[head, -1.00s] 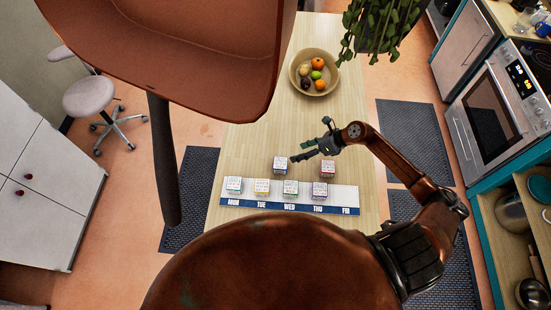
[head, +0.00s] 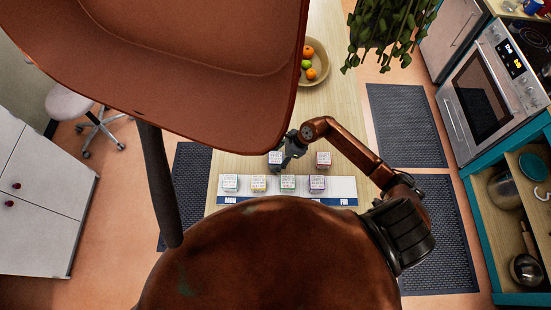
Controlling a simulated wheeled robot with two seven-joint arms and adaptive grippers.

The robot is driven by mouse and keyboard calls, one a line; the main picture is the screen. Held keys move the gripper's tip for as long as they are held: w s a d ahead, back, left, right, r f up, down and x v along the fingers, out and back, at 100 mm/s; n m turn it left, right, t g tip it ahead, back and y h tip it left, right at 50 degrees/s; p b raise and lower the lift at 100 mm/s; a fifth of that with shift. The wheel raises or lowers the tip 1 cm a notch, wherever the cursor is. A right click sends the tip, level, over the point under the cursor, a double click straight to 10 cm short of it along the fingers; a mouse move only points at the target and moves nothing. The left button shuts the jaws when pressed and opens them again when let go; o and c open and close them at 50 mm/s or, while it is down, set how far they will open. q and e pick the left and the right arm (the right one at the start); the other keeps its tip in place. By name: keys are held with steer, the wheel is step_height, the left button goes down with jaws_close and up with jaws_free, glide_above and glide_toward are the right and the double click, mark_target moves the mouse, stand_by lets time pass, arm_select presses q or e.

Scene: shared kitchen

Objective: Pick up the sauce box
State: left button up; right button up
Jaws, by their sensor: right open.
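Several small printed boxes stand on the wooden table, and their labels are too small to read, so I cannot tell which is the sauce box. A box with a dark blue base (head: 275,159) stands behind the weekday strip (head: 343,187). A red-based box (head: 323,160) stands to its right, apart from it. My right gripper (head: 284,156) is open and close over the right side of the blue-based box. I cannot tell whether it touches the box. My left gripper is not in view.
On the strip stand a teal box (head: 230,183), a yellow box (head: 258,184), a green box (head: 287,183) and a purple box (head: 317,183). A fruit bowl (head: 321,52) is farther back, partly hidden. A hanging plant (head: 390,30) is at top right. The strip's FRI end is clear.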

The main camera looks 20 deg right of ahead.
steer(key=shift+w+a+f, duration=0.1)
steer(key=shift+w+f, duration=0.05)
steer(key=shift+f, duration=0.05)
steer(key=c, duration=1.1)
steer(key=shift+c, duration=1.4)
steer(key=shift+r, duration=0.1)
